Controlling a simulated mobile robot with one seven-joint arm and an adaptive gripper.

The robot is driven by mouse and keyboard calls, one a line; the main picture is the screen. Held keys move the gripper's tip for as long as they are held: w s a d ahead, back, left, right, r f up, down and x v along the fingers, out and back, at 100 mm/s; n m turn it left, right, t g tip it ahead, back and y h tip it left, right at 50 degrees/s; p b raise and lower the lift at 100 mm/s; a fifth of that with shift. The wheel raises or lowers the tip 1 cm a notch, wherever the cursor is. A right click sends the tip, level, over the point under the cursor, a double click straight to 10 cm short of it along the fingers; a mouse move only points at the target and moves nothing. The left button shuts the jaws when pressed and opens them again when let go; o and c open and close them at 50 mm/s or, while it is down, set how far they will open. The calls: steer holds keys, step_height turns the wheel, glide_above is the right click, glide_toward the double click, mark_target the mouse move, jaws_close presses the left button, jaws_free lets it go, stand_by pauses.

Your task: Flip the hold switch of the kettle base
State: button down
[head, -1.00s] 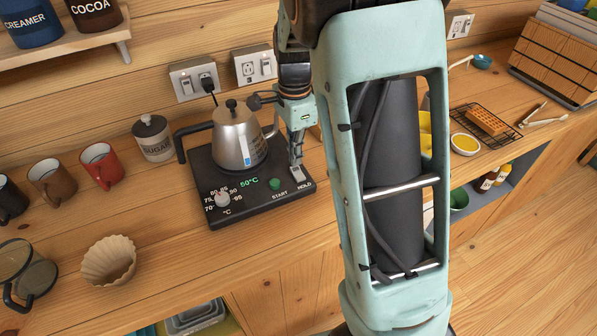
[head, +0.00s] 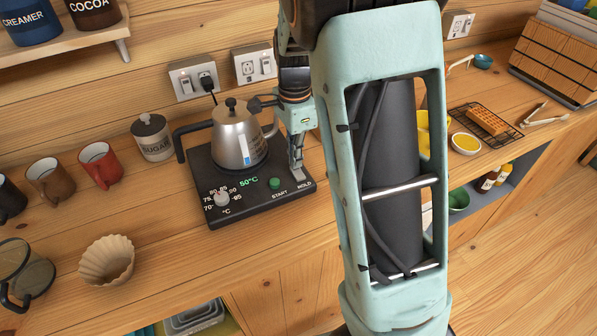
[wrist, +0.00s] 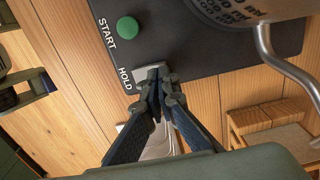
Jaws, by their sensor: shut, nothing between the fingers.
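The black kettle base (head: 245,200) sits on the wooden counter, with a steel kettle (head: 239,137) standing on it. Its display reads 50°C, and a green START button (head: 275,183) is on its front panel. The light HOLD switch (wrist: 142,76) is at the panel's right corner, partly hidden by my fingertips in the wrist view. My gripper (head: 298,177) is shut and empty, pointing down right at the switch. It also shows in the wrist view (wrist: 158,73). Whether the tips touch the switch, and which way it is tipped, I cannot tell.
A sugar jar (head: 152,137) and several mugs stand left of the base. A paper-filter-like dripper (head: 107,260) and a glass carafe (head: 22,272) are at the front left. A cooling rack (head: 483,124) lies at the right. Counter in front of the base is clear.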

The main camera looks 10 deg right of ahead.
steer(key=shift+f, duration=0.5)
step_height(320, 180, up, 7)
steer(key=p, duration=0.5)
steer(key=shift+p, duration=0.3)
steer(key=shift+r, duration=0.1)
stand_by(0.5)
